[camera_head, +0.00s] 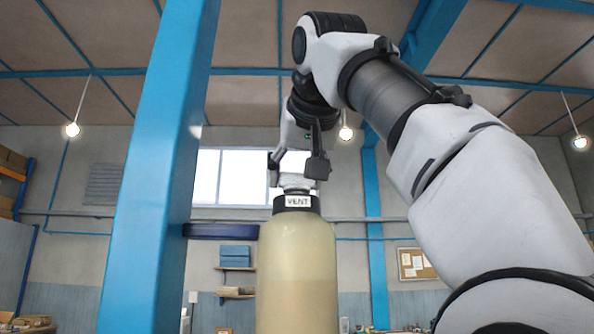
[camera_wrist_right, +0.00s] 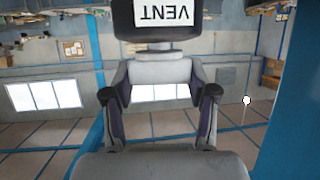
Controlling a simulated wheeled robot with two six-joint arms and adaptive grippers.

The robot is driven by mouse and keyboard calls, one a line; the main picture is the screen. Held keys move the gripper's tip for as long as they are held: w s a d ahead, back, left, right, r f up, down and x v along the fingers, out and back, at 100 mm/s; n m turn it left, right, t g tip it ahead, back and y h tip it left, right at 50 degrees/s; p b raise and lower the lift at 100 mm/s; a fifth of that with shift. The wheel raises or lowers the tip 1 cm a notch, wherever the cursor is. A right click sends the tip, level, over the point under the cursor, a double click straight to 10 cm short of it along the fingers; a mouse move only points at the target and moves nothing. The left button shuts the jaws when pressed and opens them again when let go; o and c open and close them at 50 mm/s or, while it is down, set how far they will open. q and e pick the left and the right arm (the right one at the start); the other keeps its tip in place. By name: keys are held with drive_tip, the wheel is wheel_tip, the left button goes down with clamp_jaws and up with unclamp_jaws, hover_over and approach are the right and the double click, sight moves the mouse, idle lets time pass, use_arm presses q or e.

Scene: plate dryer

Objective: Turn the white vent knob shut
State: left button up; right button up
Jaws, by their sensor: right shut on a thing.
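The white vent knob (camera_head: 296,182) sits on top of a tall cream cylinder (camera_head: 297,265), above a black collar (camera_head: 297,203) labelled VENT. My right gripper (camera_head: 295,172) reaches down over the knob from above, with a finger on each side of it. In the right wrist view, the knob (camera_wrist_right: 160,74) is a pale grey block between the two fingers, below the upside-down VENT label (camera_wrist_right: 168,12). The right gripper is shut on the knob. The fingers partly hide the knob's sides, and I cannot tell its turn angle. My left gripper is not in view.
A thick blue post (camera_head: 155,170) stands left of the cylinder. A blue bar (camera_head: 221,231) runs from the post toward the cylinder. Windows (camera_head: 230,176), wall shelves (camera_head: 237,267) and a pinboard (camera_head: 416,263) are in the background. The space around the knob looks free.

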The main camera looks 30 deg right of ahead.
drive_tip(key=shift+m+g+h+p, duration=0.3)
drive_tip(key=shift+m+g+h, duration=0.2)
drive_tip(key=shift+m+h, duration=0.3)
drive_tip(key=o, duration=1.2)
drive_tip(key=shift+c, duration=0.2)
